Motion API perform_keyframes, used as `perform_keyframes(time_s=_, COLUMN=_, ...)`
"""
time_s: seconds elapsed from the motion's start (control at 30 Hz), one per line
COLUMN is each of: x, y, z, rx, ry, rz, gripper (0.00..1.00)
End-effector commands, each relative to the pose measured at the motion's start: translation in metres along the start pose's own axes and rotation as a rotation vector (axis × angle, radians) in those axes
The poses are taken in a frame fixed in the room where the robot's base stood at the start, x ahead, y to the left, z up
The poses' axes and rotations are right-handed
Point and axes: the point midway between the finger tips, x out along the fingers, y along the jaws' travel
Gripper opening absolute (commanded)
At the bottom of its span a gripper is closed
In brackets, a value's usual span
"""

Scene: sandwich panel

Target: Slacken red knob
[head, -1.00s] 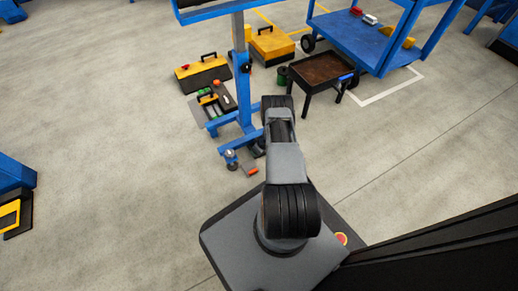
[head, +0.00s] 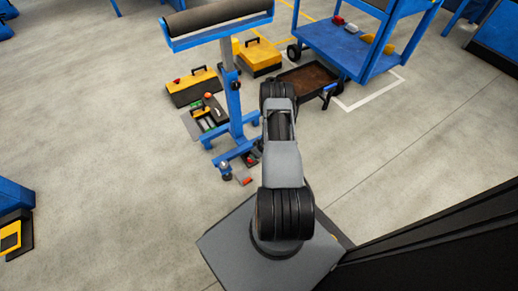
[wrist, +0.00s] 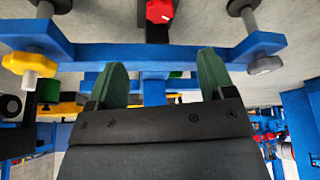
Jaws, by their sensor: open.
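In the head view the blue stand (head: 235,105) with a dark roller (head: 217,14) stands ahead. My arm hides my gripper there.
A yellow knob (wrist: 16,63) and a grey knob (wrist: 265,65) flank the stand's frame. Toolboxes (head: 194,87), a brown tray (head: 309,76) and a blue cart (head: 350,50) stand behind.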

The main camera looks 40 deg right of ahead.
Motion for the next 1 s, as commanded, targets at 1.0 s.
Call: perform_keyframes(time_s=1.0, x=-0.16, y=0.013, z=-0.131, rx=0.008, ry=-0.063, rz=0.265, gripper=0.76)
